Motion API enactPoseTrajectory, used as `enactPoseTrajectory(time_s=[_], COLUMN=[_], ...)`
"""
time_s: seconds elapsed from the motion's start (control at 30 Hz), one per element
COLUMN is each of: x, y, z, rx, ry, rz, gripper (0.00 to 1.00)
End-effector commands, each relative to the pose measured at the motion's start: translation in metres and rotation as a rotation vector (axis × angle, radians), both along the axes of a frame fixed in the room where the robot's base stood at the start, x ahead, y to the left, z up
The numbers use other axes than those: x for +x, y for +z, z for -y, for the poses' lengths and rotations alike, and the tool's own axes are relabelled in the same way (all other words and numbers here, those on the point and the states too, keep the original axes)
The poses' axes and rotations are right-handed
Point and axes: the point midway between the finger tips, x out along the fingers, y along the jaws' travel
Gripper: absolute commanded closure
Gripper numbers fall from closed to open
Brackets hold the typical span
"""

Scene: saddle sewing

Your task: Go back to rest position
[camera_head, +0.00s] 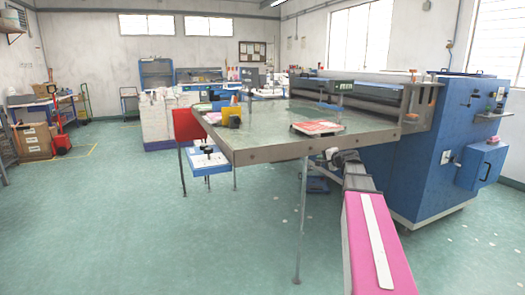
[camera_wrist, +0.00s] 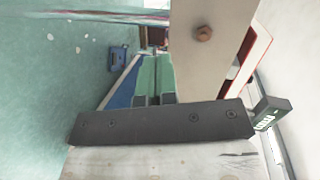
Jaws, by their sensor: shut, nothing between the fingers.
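My gripper (camera_wrist: 156,60) shows in the wrist view as two greenish fingers side by side beyond a dark bar. The fingers are together and hold nothing. In the head view my pink and grey arm (camera_head: 375,240) reaches from the lower right towards the front edge of the large metal-topped table (camera_head: 255,147). The end of my arm is by that edge, and the finger details there are too small to tell. In the wrist view the table's edge with a bolt (camera_wrist: 204,33) is close to the right of the fingers.
A red and white flat item (camera_head: 317,128) lies on the table. The blue machine (camera_head: 430,150) stands close on the right of my arm. A thin table leg (camera_head: 301,225) stands left of my arm. Open green floor (camera_head: 130,230) lies to the left.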

Motion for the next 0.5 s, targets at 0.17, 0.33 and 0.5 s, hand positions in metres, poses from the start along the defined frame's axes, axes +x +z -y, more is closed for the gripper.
enactPoseTrajectory(time_s=[0.17,0.33,0.5], x=[-0.053,-0.116,-0.195], y=[-0.091,-0.170,-0.241], z=[-0.066,-0.113,-0.145], rx=[-0.222,-0.448,-0.697], ry=[0.158,0.325,0.512], rz=[-0.165,-0.329,-0.509], gripper=[1.00,1.00,1.00])
